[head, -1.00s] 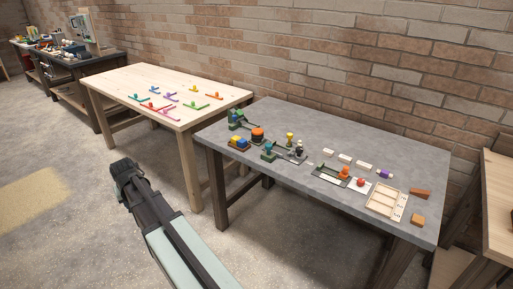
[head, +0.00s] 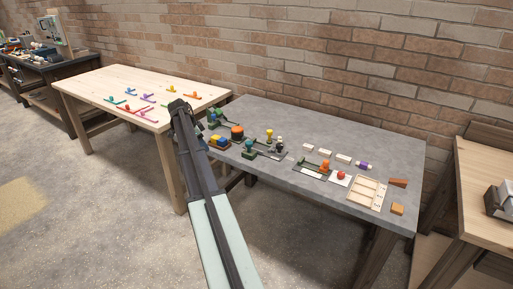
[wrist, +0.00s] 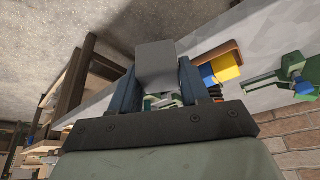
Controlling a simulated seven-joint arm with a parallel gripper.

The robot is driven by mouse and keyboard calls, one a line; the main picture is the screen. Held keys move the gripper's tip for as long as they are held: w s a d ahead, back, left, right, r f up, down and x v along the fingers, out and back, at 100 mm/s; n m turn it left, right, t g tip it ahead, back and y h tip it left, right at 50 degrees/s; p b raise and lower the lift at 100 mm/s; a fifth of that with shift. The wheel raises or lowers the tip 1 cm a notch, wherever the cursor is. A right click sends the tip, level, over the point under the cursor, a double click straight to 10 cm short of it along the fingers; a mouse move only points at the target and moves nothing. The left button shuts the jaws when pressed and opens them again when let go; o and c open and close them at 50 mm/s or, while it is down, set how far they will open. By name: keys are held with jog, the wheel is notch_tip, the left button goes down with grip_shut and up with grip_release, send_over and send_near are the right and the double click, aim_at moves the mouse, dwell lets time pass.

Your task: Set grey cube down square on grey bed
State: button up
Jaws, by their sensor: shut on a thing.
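My gripper (head: 178,106) is shut on the grey cube (wrist: 155,62), which sits between the two dark fingers in the wrist view. In the head view the cube cannot be made out at the arm's tip. The gripper shows by the left end of the grey table (head: 340,203); its height above the surface is hard to judge. A small greyish plate (head: 271,154) lies among the fixtures on that table, but I cannot tell whether it is the grey bed. No bed is clear in the wrist view.
Near the gripper stand a tray of yellow and blue blocks (head: 219,142), an orange round piece (head: 237,131) and a green fixture (wrist: 265,87). A wooden divided tray (head: 366,193) is farther right. The pale wooden table (head: 105,92) with coloured pieces lies left.

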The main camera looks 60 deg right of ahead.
jog(key=s+d+r+m+g+y, duration=0.1)
jog(key=s+d+m, duration=0.2)
jog(key=d, duration=0.4)
jog(key=s+d+r+m+g+y, duration=0.1)
jog(key=s+d+r+m, duration=0.2)
jog(key=d, duration=0.4)
jog(key=m+y, duration=0.2)
jog(key=m, duration=0.4)
send_over(259, 147)
jog(key=w, duration=0.2)
jog(key=shift+s+f, duration=0.15)
jog(key=shift+f, duration=2.15)
jog(key=shift+s+f, duration=0.1)
jog(key=shift+f, duration=2.2)
jog(key=shift+f, duration=0.15)
jog(key=o, duration=0.8)
jog(key=shift+f, duration=0.1)
jog(key=shift+o, duration=0.2)
jog(key=shift+d, duration=0.1)
jog(key=v, duration=1.2)
jog(key=shift+w, duration=0.2)
